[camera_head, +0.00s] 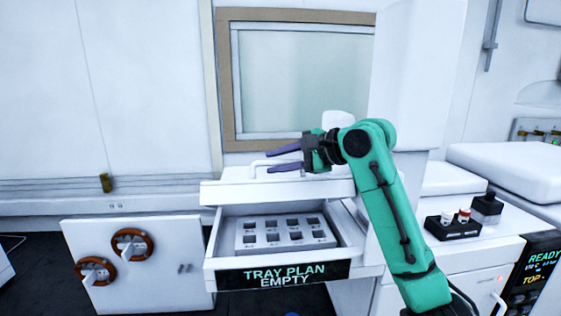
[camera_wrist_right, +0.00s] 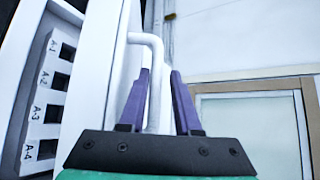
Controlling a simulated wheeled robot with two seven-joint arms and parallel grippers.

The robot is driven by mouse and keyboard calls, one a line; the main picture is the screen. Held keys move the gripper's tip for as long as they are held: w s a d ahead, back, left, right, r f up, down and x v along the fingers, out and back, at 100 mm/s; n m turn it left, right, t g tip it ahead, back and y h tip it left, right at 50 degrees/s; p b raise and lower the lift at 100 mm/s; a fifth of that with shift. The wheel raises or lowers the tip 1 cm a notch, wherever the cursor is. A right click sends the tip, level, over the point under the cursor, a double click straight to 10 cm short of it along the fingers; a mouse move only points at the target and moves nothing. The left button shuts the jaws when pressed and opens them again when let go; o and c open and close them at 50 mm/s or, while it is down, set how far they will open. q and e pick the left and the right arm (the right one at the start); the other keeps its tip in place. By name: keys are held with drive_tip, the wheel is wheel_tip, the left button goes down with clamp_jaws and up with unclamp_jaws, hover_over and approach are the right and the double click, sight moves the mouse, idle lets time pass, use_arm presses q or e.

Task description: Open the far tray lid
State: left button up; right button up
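My right gripper (camera_head: 285,159) is at mid-picture in the head view, its purple fingers apart and pointing left. It is over a white lid or ledge (camera_head: 232,191) above the open drawer, beside a thin white bar handle (camera_head: 257,165). In the right wrist view the handle (camera_wrist_right: 154,90) runs between the two fingers of the right gripper (camera_wrist_right: 160,73). The left finger looks close to the bar; I cannot tell whether it touches. The gripper is not closed on it. My left gripper is not in view.
An open drawer (camera_head: 213,251) labelled "TRAY PLAN EMPTY" holds a white tray (camera_head: 246,233) with several square wells. A panel with two round orange-ringed knobs (camera_head: 132,245) stands left. A black holder (camera_head: 452,228) with small vials is on the right bench. A framed window (camera_head: 305,80) is behind.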

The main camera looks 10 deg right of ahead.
drive_tip(key=shift+w+a, duration=0.1)
drive_tip(key=shift+a, duration=0.05)
drive_tip(key=shift+s+d+r+b, duration=0.1)
drive_tip(key=shift+s+d+b, duration=0.2)
drive_tip(key=shift+d+b, duration=0.1)
drive_tip(key=b+v, duration=0.5)
drive_tip(key=v, duration=0.8)
drive_tip(key=shift+s+r, duration=0.2)
drive_tip(key=shift+r, duration=0.05)
drive_tip(key=shift+d, duration=0.1)
drive_tip(key=shift+f, duration=0.1)
